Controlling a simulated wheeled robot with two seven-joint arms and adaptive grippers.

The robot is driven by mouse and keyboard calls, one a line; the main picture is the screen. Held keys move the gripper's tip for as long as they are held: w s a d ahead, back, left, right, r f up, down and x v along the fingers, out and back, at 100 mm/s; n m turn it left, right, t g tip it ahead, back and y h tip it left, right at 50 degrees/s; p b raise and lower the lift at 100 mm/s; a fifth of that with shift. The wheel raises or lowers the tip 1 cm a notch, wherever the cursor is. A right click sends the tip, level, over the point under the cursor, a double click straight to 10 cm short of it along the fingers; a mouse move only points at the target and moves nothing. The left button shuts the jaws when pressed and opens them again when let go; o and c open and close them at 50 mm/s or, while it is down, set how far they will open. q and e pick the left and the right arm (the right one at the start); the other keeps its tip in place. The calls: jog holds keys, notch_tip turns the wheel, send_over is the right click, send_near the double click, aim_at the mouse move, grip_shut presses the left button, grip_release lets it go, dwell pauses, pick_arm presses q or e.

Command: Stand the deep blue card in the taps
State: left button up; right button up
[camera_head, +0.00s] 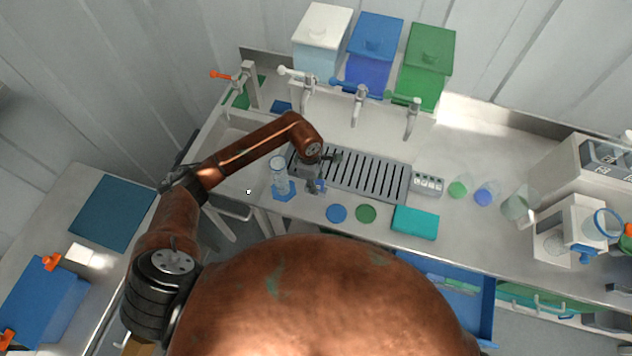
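Three taps stand along the back of the counter: a white-handled tap (304,92), a blue-handled tap (358,98) and a green-handled tap (411,113). A fourth tap with an orange handle (240,82) stands to their left. A small flat dark blue piece (281,107) lies left of the white-handled tap; I cannot tell if it is the deep blue card. My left gripper (316,186) points down at the front left of the slotted drain grate, with a small blue patch at its fingertips. Whether it grips that is unclear. My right gripper is out of view.
White, blue and green tanks (427,66) stand behind the taps. A clear vessel (279,172) on a blue hexagon is close left of my gripper. Blue and green discs (366,213) and a teal block (415,222) lie in front of the grate (363,176). Cups stand further right.

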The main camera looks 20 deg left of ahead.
pick_arm(q)
jog(key=shift+r, duration=0.1)
notch_tip(320, 180, up, 12)
jog(key=a, duration=0.1)
jog(key=shift+s, duration=0.2)
dwell(0.6)
